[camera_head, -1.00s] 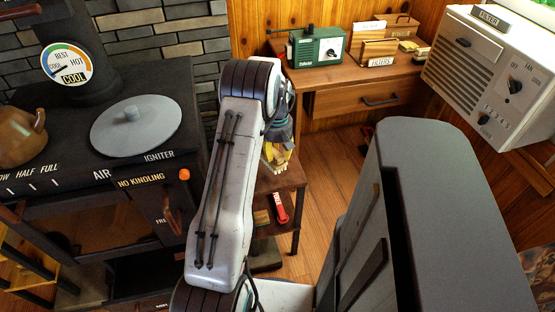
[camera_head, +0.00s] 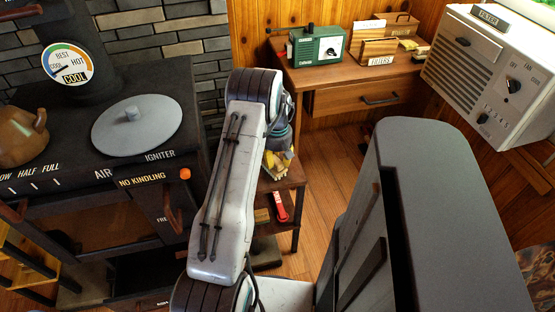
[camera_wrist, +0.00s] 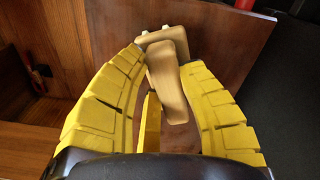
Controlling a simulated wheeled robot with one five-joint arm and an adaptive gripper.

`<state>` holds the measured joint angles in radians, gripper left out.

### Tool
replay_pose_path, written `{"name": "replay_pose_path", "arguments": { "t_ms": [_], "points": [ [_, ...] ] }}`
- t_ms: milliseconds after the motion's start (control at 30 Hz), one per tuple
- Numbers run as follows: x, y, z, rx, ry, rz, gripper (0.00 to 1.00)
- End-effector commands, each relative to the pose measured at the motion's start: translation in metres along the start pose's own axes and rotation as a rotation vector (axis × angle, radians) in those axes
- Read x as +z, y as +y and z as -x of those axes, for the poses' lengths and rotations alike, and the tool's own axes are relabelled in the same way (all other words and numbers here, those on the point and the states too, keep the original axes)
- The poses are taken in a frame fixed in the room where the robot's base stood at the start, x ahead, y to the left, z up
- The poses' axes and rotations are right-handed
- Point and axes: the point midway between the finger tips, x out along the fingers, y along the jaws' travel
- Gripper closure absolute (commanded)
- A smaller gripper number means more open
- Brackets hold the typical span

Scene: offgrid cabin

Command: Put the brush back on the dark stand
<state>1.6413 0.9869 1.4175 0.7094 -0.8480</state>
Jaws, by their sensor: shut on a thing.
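The brush (camera_wrist: 167,80) is a tan wooden piece with a narrower handle and a wider block with pale tips at its far end. My gripper (camera_wrist: 161,62) has yellow ribbed fingers and is shut on the brush. The dark stand (camera_wrist: 225,45) is a brown wooden top, and it fills the middle of the wrist view below the brush. I cannot tell whether the brush touches it. In the head view the dark stand (camera_head: 293,178) is a small table right of the stove, with my gripper (camera_head: 276,165) over its top. My arm hides part of the stand.
The black stove (camera_head: 75,150) with a kettle (camera_head: 20,140) stands left. A red-handled item (camera_head: 281,207) lies on the stand's lower shelf. A desk (camera_head: 350,75) with a green device (camera_head: 316,47) stands behind. Wooden floor (camera_head: 328,170) is clear right of the stand.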

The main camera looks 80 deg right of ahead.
Motion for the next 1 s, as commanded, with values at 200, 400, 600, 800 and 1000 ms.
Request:
{"name": "replay_pose_path", "arguments": {
  "t_ms": [200, 400, 600, 800, 1000],
  "points": [
    [0.000, 0.000, -0.002, 0.000, 0.000, 0.000, 0.51],
    [0.000, 0.000, -0.002, 0.000, 0.000, 0.000, 0.45],
    [0.000, 0.000, 0.002, 0.000, 0.000, 0.000, 0.45],
    [-0.001, 0.001, 0.023, 0.002, 0.002, 0.000, 0.45],
    [-0.001, 0.000, 0.058, 0.003, 0.003, 0.000, 0.45]
  ]
}}
